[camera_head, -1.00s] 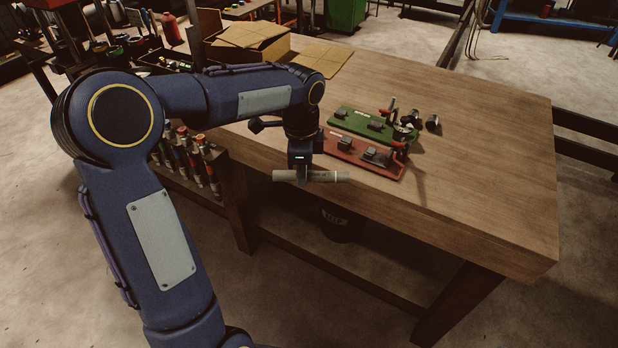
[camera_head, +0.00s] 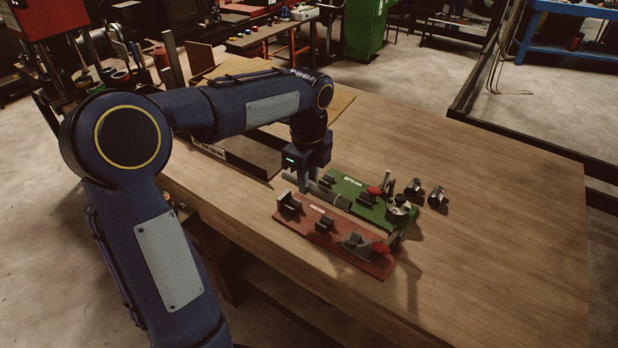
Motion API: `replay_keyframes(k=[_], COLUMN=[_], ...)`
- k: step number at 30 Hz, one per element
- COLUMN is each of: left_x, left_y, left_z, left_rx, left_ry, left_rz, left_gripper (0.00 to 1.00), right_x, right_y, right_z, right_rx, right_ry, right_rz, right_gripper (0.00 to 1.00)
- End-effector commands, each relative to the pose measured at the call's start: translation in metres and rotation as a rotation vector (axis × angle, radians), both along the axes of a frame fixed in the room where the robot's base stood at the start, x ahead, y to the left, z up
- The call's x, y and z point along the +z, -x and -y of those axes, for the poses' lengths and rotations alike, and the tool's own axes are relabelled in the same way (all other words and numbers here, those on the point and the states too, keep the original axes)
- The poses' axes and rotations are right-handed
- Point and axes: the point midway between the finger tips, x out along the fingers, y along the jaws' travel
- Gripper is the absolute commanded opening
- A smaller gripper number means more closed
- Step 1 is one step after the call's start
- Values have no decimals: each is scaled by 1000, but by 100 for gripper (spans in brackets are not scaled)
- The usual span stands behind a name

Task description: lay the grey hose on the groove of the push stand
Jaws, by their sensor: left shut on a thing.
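My left gripper (camera_head: 306,184) is shut on the grey hose (camera_head: 334,197) and points down over the table. The hose slants from upper left to lower right, along the gap between a red stand (camera_head: 338,238) and a green stand (camera_head: 352,188). Both stands carry dark blocks and a red-handled part at the right end. I cannot read their labels or tell which is the push stand. The hose seems to be just above the stands; I cannot tell whether it touches either. The gripper hides part of the hose's left end. My right gripper is not in view.
Two dark cylindrical fittings (camera_head: 437,196) stand right of the green stand. The wooden table (camera_head: 500,190) is clear to the right. A tool rack stands at the far left.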

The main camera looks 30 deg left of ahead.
Motion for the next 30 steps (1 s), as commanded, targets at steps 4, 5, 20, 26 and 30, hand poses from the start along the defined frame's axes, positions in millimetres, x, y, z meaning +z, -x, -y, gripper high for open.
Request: replay_keyframes(k=[4, 5, 20, 26, 30], left_x=[-15, -18, -64, -72, -72], left_y=[0, 0, 0, 0, 0], left_z=[0, 0, 0, 0, 0], left_rx=[0, 0, 0, 1, 1], left_ry=[0, 0, 0, 0, 0], left_rz=[0, 0, -1, 0, 1], left_gripper=[0, 0, 0, 0, 0], right_x=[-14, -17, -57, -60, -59], right_y=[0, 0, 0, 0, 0], right_z=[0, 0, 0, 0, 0], right_rx=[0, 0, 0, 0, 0], right_ry=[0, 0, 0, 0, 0], right_rz=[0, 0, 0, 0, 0], right_gripper=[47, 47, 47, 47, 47])
